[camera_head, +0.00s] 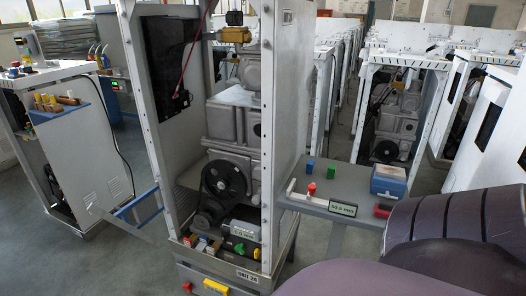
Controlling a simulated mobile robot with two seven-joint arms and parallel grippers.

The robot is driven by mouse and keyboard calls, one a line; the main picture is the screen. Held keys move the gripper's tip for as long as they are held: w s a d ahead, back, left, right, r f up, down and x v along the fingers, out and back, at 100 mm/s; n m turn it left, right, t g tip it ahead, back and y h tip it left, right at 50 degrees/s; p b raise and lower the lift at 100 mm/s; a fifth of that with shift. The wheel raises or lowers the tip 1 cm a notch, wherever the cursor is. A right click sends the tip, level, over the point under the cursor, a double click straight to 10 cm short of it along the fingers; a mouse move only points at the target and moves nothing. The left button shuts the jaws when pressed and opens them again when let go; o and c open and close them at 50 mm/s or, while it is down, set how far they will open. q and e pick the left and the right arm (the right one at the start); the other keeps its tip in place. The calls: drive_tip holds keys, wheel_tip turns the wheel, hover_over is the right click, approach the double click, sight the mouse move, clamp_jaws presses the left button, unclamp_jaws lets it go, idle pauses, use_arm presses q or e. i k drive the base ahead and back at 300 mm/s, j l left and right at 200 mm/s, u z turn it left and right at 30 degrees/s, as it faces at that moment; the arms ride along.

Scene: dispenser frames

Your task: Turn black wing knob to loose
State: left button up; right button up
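An open white dispenser frame (279,130) stands upright in the middle of the view, with grey pump machinery (232,122) inside. A round black pulley wheel (225,178) sits low in the frame. I cannot make out a black wing knob for certain among the small dark parts. Neither of my grippers is in view. Only large purple-grey links of my own arm show at the lower right, apart from the frame.
A grey side shelf (310,204) on the frame's right holds a red knob (311,188), small coloured blocks and a blue-white box (388,181). Small coloured parts line the frame's bottom. A white cabinet (80,150) stands left; more frames stand behind.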

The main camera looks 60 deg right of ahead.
sight(225, 237)
drive_tip(key=i+z, duration=0.15)
drive_tip(key=z, duration=1.5)
drive_tip(key=i+j+z, duration=0.15)
drive_tip(key=i+z, duration=0.2)
drive_tip(key=i, duration=0.15)
